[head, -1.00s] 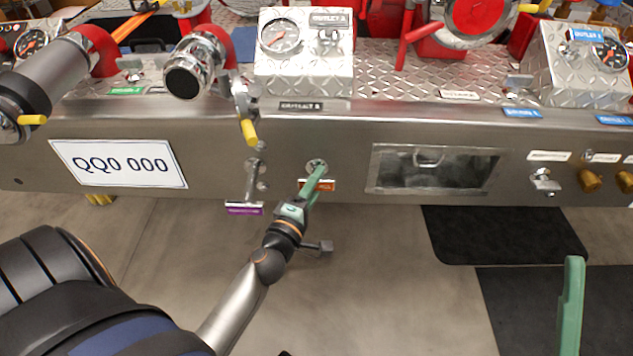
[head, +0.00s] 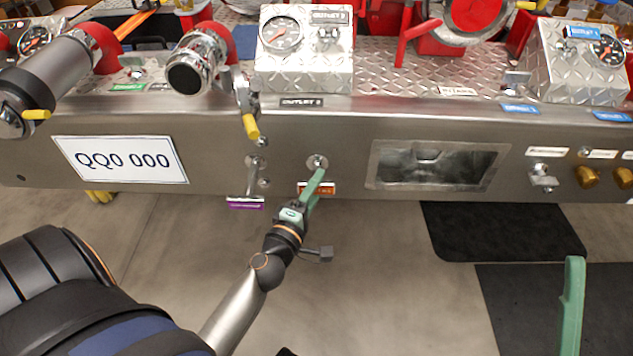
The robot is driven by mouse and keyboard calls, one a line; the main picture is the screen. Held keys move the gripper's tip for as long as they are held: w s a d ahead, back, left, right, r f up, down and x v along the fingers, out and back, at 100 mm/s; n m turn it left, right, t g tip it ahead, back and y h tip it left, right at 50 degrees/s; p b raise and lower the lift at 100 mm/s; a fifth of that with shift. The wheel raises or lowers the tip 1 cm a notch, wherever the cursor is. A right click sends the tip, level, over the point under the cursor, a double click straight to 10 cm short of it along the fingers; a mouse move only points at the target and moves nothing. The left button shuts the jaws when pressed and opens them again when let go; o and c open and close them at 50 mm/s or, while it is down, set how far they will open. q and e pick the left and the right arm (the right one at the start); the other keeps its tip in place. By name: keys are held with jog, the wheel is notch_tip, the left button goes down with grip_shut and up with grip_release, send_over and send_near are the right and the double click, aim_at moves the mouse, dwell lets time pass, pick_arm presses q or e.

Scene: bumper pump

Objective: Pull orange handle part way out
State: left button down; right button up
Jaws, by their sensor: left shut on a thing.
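The orange handle (head: 326,189) is a small bar with an orange label, at the lower front edge of the metal bumper (head: 222,150). It sits below a round fitting (head: 317,162) in the panel. My left gripper (head: 313,184) has green fingers shut on the handle and covers its left part and most of its shaft. My right gripper shows only as one green finger (head: 571,305) at the lower right, far from the handle; its other finger is out of view.
A purple-labelled handle (head: 245,202) hangs just left of my left gripper. A recessed tray (head: 438,165) and gold knobs (head: 588,176) lie to the right. Gauge boxes and red pipes stand on top. The floor in front is clear, with dark mats (head: 500,232) at right.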

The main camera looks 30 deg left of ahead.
pick_arm(q)
jog(key=shift+s+d, duration=0.25)
pick_arm(e)
jog(key=shift+s, duration=0.15)
pick_arm(q)
jog(key=shift+c, duration=2.4)
grip_release()
pick_arm(e)
jog(key=shift+s, duration=0.1)
